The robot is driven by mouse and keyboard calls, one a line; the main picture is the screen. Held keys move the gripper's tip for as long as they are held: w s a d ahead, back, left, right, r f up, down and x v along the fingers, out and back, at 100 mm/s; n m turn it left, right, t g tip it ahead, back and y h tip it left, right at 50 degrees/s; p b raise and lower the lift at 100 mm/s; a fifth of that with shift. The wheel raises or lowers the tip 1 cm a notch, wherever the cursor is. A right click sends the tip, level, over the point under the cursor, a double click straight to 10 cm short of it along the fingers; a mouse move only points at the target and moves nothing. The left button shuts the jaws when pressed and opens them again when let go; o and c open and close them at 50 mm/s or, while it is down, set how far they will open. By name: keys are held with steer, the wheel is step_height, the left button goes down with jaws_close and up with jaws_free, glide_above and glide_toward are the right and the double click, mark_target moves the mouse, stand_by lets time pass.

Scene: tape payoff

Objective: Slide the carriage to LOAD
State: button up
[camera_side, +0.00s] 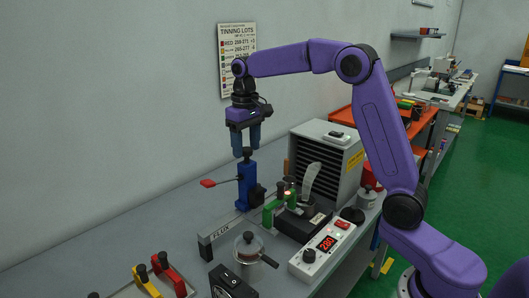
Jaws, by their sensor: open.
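A grey rail (219,233) marked FLUX runs forward from the block's base. No LOAD mark is readable.
A lidded pot (248,244) and a black box (229,284) stand in front. A controller (322,250) reading 280 is at right. A green fixture (271,210) and a grey slatted cabinet (324,162) stand close by. Red and yellow clamps (165,270) are at front left.

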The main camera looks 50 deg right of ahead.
steer(key=shift+r, duration=2.25)
steer(key=s+a+f+n, duration=0.25)
steer(key=s+a, duration=0.25)
steer(key=s, duration=0.4)
steer(key=s+a+f+n, duration=0.2)
steer(key=s+a+n, duration=0.2)
steer(key=s, duration=0.4)
steer(key=s+d+f+n, duration=0.2)
steer(key=s+f+n, duration=0.1)
steer(key=s, duration=0.7)
steer(key=s+d+f+n, duration=0.1)
steer(key=s+f+n, duration=0.2)
steer(key=s, duration=0.6)
steer(key=shift+s+d+f, duration=0.35)
steer(key=shift+f, duration=0.25)
